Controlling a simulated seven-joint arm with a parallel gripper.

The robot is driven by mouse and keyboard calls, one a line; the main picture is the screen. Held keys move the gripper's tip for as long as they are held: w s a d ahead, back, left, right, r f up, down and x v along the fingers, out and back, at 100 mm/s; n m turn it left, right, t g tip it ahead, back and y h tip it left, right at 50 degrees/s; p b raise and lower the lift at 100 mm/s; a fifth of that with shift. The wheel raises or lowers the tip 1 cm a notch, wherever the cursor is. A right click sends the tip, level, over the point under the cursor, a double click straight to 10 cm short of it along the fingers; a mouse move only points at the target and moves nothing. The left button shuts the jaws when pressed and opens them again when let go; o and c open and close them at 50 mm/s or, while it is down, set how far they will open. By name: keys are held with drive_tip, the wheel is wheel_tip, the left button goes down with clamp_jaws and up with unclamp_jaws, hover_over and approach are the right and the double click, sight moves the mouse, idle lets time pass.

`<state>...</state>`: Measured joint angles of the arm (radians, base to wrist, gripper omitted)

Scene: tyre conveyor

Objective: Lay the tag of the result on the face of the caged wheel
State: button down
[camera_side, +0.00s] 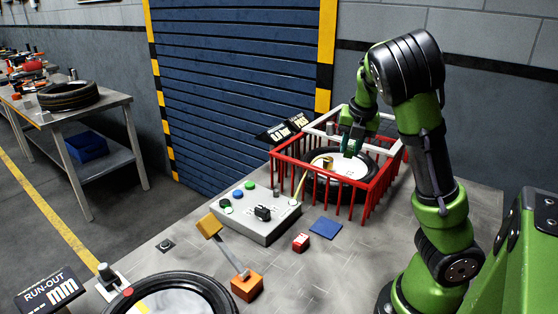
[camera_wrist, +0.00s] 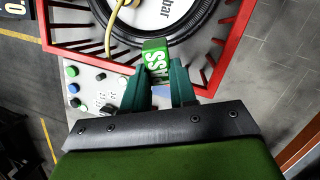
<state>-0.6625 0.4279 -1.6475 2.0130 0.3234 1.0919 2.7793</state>
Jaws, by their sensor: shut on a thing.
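The caged wheel (camera_side: 367,187) lies flat inside a red cage with a black tyre and a white face. In the wrist view its tyre (camera_wrist: 112,30) and white face (camera_wrist: 172,18) show ahead of the fingers. My gripper (camera_side: 352,146) is over the cage, above the wheel. In the wrist view my gripper (camera_wrist: 163,75) is shut on a green tag (camera_wrist: 155,52) with white letters ending in "SS". The tag overlaps the near tyre edge in that view; whether it touches the wheel cannot be told. A red tag (camera_side: 301,242) lies on the table.
The red cage (camera_side: 316,187) surrounds the wheel with upright bars; its rim also shows in the wrist view (camera_wrist: 232,47). A yellow hose (camera_side: 297,187) runs into it. A button box (camera_side: 256,212), a blue pad (camera_side: 325,228) and an orange block (camera_side: 247,287) stand nearby.

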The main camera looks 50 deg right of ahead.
drive_tip(key=w+d, duration=0.9)
drive_tip(key=w, duration=0.1)
drive_tip(key=x, duration=0.7)
drive_tip(key=shift+f, duration=0.4)
drive_tip(key=x, duration=0.3)
drive_tip(key=shift+w+d+f, duration=0.1)
drive_tip(key=shift+w+d, duration=0.05)
drive_tip(key=shift+d, duration=0.05)
drive_tip(key=g+y, duration=0.2)
drive_tip(key=shift+w+d+g, duration=0.3)
drive_tip(key=shift+w+d, duration=0.05)
drive_tip(key=shift+w, duration=0.05)
drive_tip(key=shift+a+f, duration=0.1)
drive_tip(key=shift+f, duration=0.55)
drive_tip(key=shift+f, duration=0.15)
drive_tip(key=c, duration=1.2)
unclamp_jaws()
